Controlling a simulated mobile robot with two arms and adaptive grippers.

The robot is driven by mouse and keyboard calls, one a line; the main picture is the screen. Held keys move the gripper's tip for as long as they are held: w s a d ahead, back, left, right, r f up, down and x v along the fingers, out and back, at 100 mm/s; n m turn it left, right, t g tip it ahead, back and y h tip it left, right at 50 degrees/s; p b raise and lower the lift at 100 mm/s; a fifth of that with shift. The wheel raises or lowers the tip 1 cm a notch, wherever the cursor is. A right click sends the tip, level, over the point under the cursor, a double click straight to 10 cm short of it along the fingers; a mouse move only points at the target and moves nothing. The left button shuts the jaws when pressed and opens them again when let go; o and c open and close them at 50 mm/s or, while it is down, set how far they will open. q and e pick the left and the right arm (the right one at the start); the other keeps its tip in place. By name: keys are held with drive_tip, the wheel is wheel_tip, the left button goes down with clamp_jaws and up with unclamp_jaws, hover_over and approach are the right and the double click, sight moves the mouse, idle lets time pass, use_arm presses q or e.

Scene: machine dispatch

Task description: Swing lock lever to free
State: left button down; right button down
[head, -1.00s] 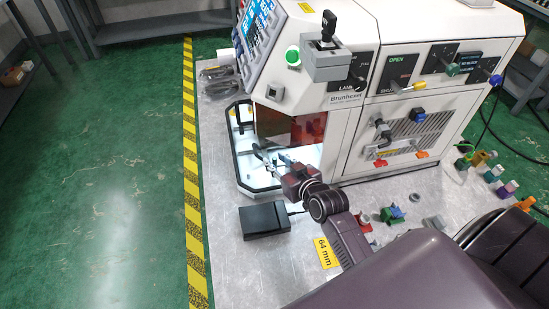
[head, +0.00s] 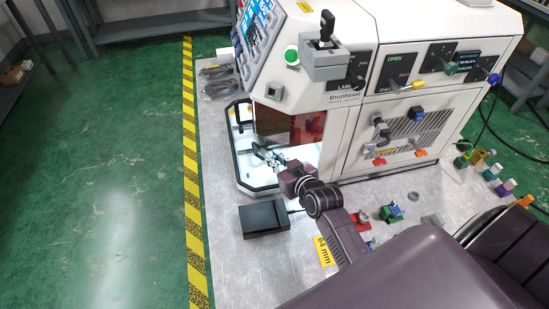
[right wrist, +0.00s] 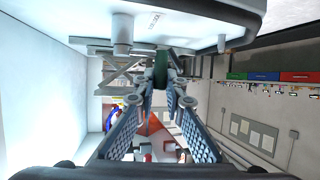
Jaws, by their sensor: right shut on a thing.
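My right gripper (head: 264,154) reaches low into the lit front opening of the white machine (head: 345,125). In the right wrist view, its two grey fingers (right wrist: 160,88) close on a dark green, rounded grip, which looks like the handle of the lock lever (right wrist: 160,66). The grip stands between the fingertips, just under a pale overhanging machine part (right wrist: 170,30). The lever's pivot and full length are hidden. In the head view the lever is too small to make out at the fingertips. My left gripper is not in view.
A black box (head: 264,218) with a cable lies on the metal table (head: 235,270) in front. Small coloured parts lie to the right of my arm.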

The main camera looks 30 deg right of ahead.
drive_tip(key=shift+w+r+m+h+p, duration=0.2)
drive_tip(key=shift+m+h+p, duration=0.4)
drive_tip(key=shift+h+p, duration=0.15)
drive_tip(key=shift+d, duration=0.1)
drive_tip(key=c, duration=2.2)
unclamp_jaws()
drive_tip(key=shift+o, duration=1.1)
drive_tip(key=shift+w+f, duration=0.1)
drive_tip(key=shift+f, duration=0.1)
drive_tip(key=shift+s+r, duration=0.1)
drive_tip(key=shift+s, duration=0.15)
drive_tip(key=v, duration=1.1)
drive_tip(key=shift+s+r, duration=0.15)
drive_tip(key=shift+r, duration=0.1)
drive_tip(key=shift+f, duration=0.1)
